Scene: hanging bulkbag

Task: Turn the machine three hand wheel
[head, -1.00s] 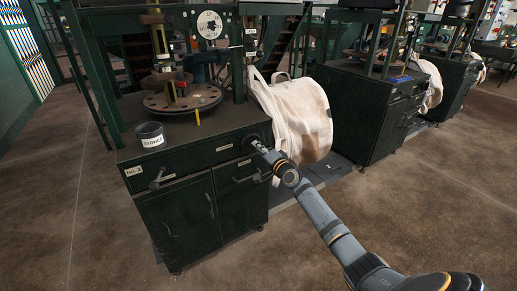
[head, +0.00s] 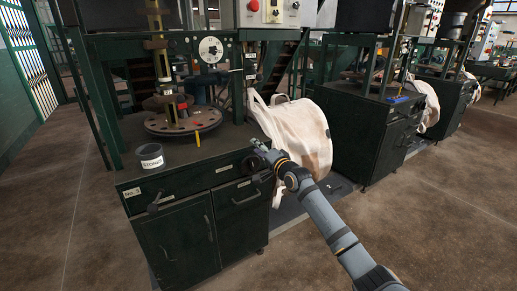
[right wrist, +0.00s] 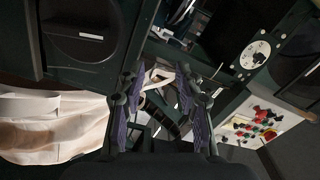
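The machine marked No. 3 (head: 160,240) is a dark green cabinet at left in the head view, with a round drilled plate (head: 160,122) and a white dial (head: 210,49) above. My right gripper (head: 258,158) is at the upper right corner of its front. No hand wheel shows clearly there; the gripper covers part of that corner. In the right wrist view a dark round shape (right wrist: 85,30) sits at the upper left, apart from the fingers; I cannot tell whether it is the wheel. The right fingers (right wrist: 163,80) are spread, with nothing clearly between them. My left gripper is out of view.
A white bulk bag (head: 295,130) hangs just right of the cabinet, close to my right arm. More machines (head: 375,130) stand further right. The floor in front (head: 75,220) is clear.

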